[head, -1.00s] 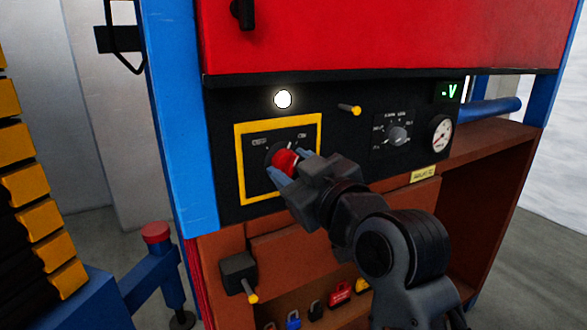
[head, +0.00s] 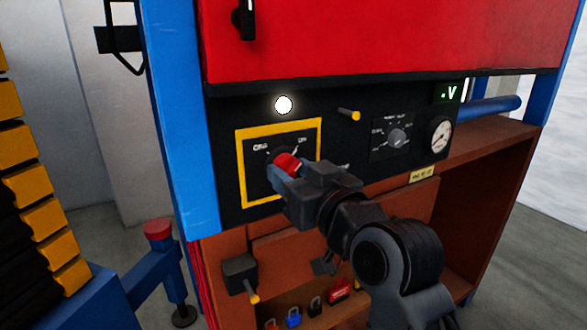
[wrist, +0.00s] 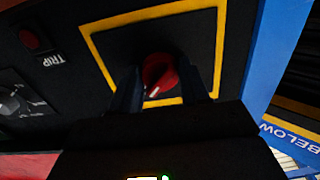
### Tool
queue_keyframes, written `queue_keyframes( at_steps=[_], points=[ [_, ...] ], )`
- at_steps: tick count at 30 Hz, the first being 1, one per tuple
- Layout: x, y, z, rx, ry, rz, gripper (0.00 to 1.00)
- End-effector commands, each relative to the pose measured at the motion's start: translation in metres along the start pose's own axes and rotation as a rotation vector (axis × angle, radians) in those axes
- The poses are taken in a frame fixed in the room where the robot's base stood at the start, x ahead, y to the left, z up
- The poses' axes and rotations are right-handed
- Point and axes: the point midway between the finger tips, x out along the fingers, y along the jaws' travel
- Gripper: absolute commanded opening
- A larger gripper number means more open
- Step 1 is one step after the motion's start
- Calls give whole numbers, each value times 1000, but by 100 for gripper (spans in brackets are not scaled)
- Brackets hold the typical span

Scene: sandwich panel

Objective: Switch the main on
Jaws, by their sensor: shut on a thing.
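The main switch is a red rotary knob (head: 288,162) inside a yellow square frame (head: 240,165) on the black panel, with OFF at its upper left and ON at its upper right. My gripper (head: 284,172) is at the knob, its fingers shut on either side of it. In the wrist view the red knob (wrist: 158,72) sits between the two dark fingers of my gripper (wrist: 162,88). A white mark shows on the knob, but I cannot tell which label it points at. My gripper hides the knob's lower part in the head view.
A white lamp (head: 284,105) glows above the frame. A yellow-tipped peg (head: 349,114), a selector dial (head: 397,137) and a gauge (head: 440,134) are to the right. A dark red TRIP button (wrist: 29,40) shows in the wrist view. Padlocks (head: 293,318) sit on the shelf below.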

Motion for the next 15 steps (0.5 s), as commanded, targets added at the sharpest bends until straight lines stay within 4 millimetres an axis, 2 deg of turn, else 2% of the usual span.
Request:
queue_keyframes(
  at_steps=[7, 8, 15],
  points=[
    [0, 0, 0, 3, 1, -1, 15],
    [0, 0, 0, 3, 1, -1, 47],
    [0, 0, 0, 2, 1, -1, 70]
  ],
)
